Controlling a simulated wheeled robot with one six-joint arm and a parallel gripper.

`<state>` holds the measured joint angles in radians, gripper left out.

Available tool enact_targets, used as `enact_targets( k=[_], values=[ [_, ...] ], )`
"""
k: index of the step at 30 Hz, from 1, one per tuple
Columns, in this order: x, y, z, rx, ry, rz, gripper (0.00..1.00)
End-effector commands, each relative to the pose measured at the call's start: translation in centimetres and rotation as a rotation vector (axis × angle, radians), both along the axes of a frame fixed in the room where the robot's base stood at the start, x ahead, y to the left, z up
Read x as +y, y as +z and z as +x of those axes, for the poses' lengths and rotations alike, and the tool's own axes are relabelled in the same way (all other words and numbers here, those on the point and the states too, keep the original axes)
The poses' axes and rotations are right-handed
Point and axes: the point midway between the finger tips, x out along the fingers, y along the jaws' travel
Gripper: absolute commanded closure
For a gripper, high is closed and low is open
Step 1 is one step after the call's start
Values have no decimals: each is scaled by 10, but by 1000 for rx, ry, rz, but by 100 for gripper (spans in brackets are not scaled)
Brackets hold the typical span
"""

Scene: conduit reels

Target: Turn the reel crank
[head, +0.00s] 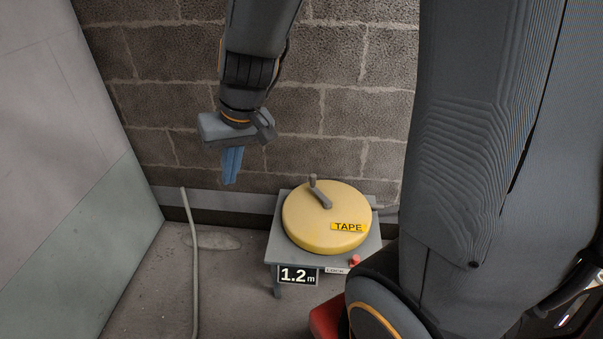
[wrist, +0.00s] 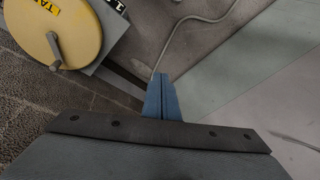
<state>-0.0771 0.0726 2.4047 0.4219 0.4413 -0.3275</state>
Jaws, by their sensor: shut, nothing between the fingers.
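A yellow reel (head: 325,232) marked TAPE lies flat on a small grey stand (head: 377,247) by the brick wall. Its grey crank (head: 320,194) sits on top, with a knob standing up at the rear end. My gripper (head: 230,182) has blue fingers, pointing down and shut with nothing between them. It hangs left of the reel and higher, apart from the crank. In the wrist view the shut fingers (wrist: 162,80) show at the centre. The reel (wrist: 70,22) and the crank (wrist: 54,48) are at the upper left there, with the reel partly cut off.
The stand carries a 1.2 m display (head: 298,275), a LOCK label (head: 336,270) and a red knob (head: 355,261). A thin grey conduit (head: 194,265) rises left of the stand. A brick wall (head: 340,100) stands behind, and a pale panel (head: 70,130) at left.

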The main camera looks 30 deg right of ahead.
Motion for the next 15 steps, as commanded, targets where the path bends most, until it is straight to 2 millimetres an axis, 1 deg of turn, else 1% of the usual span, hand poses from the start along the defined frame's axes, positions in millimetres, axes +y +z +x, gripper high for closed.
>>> enact_targets(
  k=[1, 2, 3, 5, 6, 8, 9, 11, 12, 14, 15],
  values=[
    [0, -8, 27, -38, -22, 7, 100],
    [-1, -13, 43, -66, -35, 9, 100],
    [-4, -19, 64, -102, -55, 4, 100],
    [-10, -30, 93, -151, -87, -11, 100],
    [-17, -38, 111, -181, -110, -30, 100],
    [-29, -52, 136, -220, -147, -66, 100],
    [-39, -62, 150, -240, -172, -97, 100],
    [-55, -79, 168, -264, -212, -151, 100],
    [-67, -91, 177, -274, -238, -192, 100],
    [-87, -110, 188, -279, -276, -261, 100],
    [-101, -123, 192, -276, -300, -309, 100]
  ],
)
